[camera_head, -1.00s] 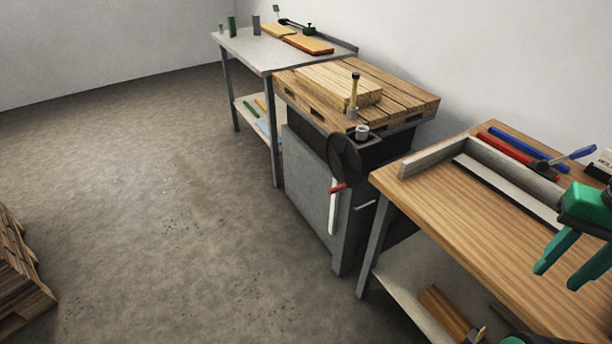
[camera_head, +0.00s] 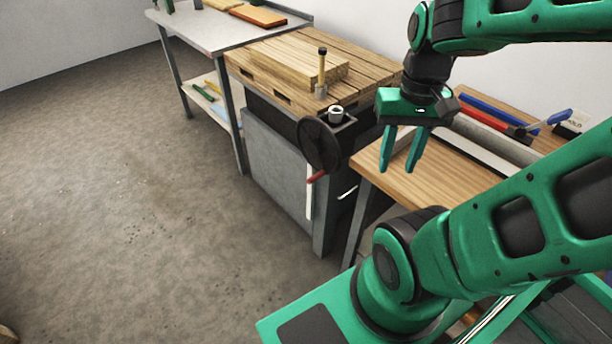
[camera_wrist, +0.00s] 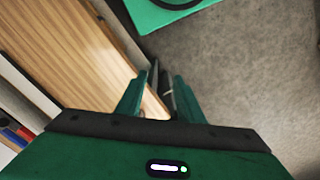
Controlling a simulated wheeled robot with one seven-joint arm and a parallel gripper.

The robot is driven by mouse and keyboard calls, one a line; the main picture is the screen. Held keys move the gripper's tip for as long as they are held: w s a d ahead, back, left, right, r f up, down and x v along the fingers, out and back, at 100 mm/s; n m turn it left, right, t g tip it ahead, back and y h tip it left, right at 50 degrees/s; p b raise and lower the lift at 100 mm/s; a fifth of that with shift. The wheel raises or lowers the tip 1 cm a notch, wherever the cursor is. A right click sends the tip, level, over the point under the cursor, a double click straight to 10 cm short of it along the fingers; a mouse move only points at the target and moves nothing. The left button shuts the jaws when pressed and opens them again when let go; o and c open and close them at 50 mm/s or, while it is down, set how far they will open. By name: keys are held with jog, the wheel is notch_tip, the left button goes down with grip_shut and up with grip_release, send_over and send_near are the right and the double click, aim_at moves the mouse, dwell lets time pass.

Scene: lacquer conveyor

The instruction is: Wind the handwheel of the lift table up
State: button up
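The lift table is a grey cabinet (camera_head: 275,165) with a slatted wooden top, in the middle of the head view. Its handwheel is a dark round disc (camera_head: 318,146) on the near front corner, with a red grip (camera_head: 317,175) at its lower edge. A pale upright strip hangs just below the grip. My gripper (camera_head: 398,168) is open and empty, fingers pointing down, to the right of the handwheel and apart from it, in front of the wooden bench. In the wrist view the two fingers (camera_wrist: 160,88) stand apart; a small dark shape between them is unclear.
A wooden bench (camera_head: 470,170) with a raised fence, red and blue bars and a blue-handled tool stands right. A grey bench (camera_head: 215,30) stands behind. The floor (camera_head: 130,190) at left is clear.

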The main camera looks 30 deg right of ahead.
jog(key=shift+d, duration=0.15)
jog(key=w+a+f+n+t+h, duration=0.1)
jog(key=w+a+f+n, duration=0.1)
jog(key=w+a+n, duration=0.5)
jog(key=w+a+f+n+t+h, duration=0.15)
jog(key=w+a, duration=0.25)
jog(key=w, duration=0.8)
jog(key=n+g+h, duration=0.2)
jog(key=n+h, duration=1)
jog(key=n, duration=0.1)
send_near(323, 172)
notch_tip(323, 172, down, 2)
jog(key=s+a, duration=0.2)
jog(key=a, duration=0.1)
notch_tip(323, 172, down, 2)
jog(key=n+t+h, duration=0.3)
jog(key=n, duration=0.1)
jog(key=d, duration=0.3)
jog(key=w+d, duration=0.1)
jog(key=d, duration=0.2)
jog(key=w+d, duration=0.1)
jog(key=d, duration=0.2)
jog(key=shift+w+d, duration=0.15)
jog(key=shift+d, duration=0.1)
jog(key=shift+c, duration=0.7)
